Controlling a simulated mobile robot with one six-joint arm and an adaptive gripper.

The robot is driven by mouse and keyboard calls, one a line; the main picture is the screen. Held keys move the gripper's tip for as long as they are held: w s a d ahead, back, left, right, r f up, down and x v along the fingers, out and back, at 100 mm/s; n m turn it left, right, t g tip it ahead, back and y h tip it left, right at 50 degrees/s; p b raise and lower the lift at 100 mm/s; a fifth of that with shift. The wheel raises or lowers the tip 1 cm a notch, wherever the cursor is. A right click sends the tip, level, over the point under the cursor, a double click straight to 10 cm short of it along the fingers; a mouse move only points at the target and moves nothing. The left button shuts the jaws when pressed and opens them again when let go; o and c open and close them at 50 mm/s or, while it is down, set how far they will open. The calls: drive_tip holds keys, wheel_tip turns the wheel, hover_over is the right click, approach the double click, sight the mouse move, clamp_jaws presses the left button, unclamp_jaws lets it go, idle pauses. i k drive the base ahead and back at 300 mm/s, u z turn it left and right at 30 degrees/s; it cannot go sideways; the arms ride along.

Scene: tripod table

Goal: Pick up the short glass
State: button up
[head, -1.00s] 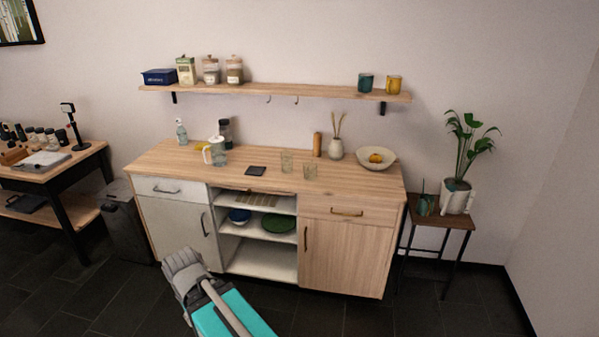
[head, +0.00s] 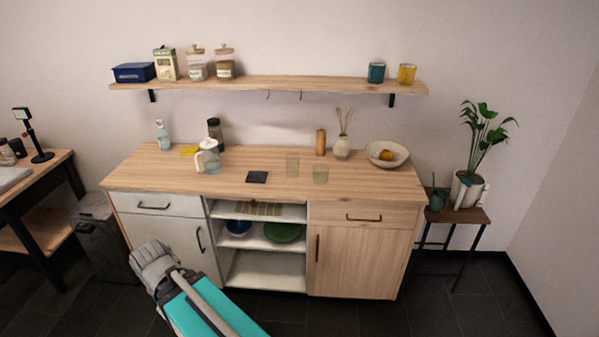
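Two clear glasses stand upright on the wooden counter (head: 240,182). The short glass (head: 320,174) is the lower, wider one, on the right and nearer the front edge. The taller, narrower glass (head: 292,165) stands just behind it to the left. Both are see-through and faint against the wood. My grey and teal arm shows at the lower left, in front of the cabinet and apart from the glasses. I can make out no gripper fingers.
A dark square coaster (head: 257,177) lies left of the glasses. A white-lidded pitcher (head: 209,157) stands farther left. An orange-brown cylinder (head: 321,142), a reed vase (head: 342,147) and a bowl (head: 387,154) stand behind and right. A shelf (head: 290,86) hangs above. The counter's front right is clear.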

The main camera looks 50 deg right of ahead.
sight(320, 170)
drive_tip(key=i, duration=1.4)
drive_tip(key=z, duration=1.85)
